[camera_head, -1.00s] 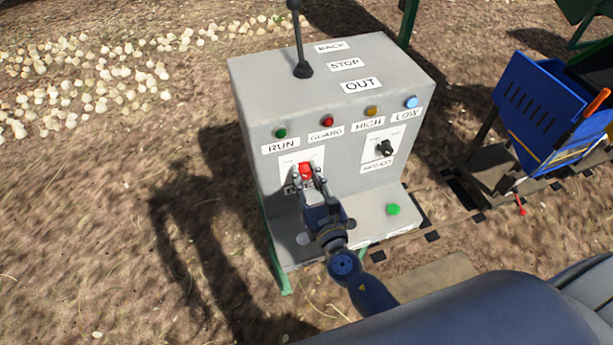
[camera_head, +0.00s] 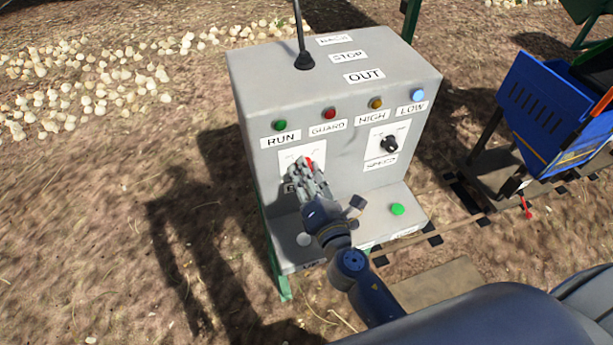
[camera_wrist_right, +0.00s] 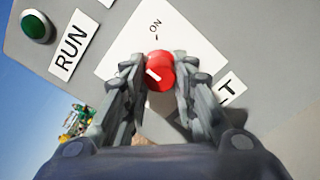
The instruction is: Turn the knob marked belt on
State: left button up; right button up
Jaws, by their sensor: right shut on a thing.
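The red knob (camera_wrist_right: 160,71) sits on a white plate (camera_wrist_right: 118,48) on the front of the grey control box. The word ON is printed near it in the right wrist view. The knob's white mark points off to one side of ON, toward a short dash. In the head view the knob (camera_head: 309,162) shows only partly behind my right gripper (camera_head: 305,168). My right gripper (camera_wrist_right: 158,82) is shut on the knob, with a finger on each side. The label under the knob is mostly covered; only a few letters show. My left gripper is not in view.
A black SPEED knob (camera_head: 390,144) is to the right. Green, red, amber and blue lamps line the box (camera_head: 258,95) above. A green button (camera_head: 397,209) is on the lower ledge, and a black lever (camera_head: 302,45) stands on top. A blue bin (camera_head: 545,100) is at right.

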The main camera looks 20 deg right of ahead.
jog(key=shift+r+m+b, duration=0.15)
jog(key=shift+m+b, duration=0.85)
jog(key=shift+m, duration=3.3)
jog(key=o, duration=1.1)
jog(key=shift+c, duration=0.2)
jog(key=shift+s, duration=0.1)
jog(key=s, duration=0.7)
jog(key=shift+s, duration=0.15)
jog(key=shift+d, duration=0.1)
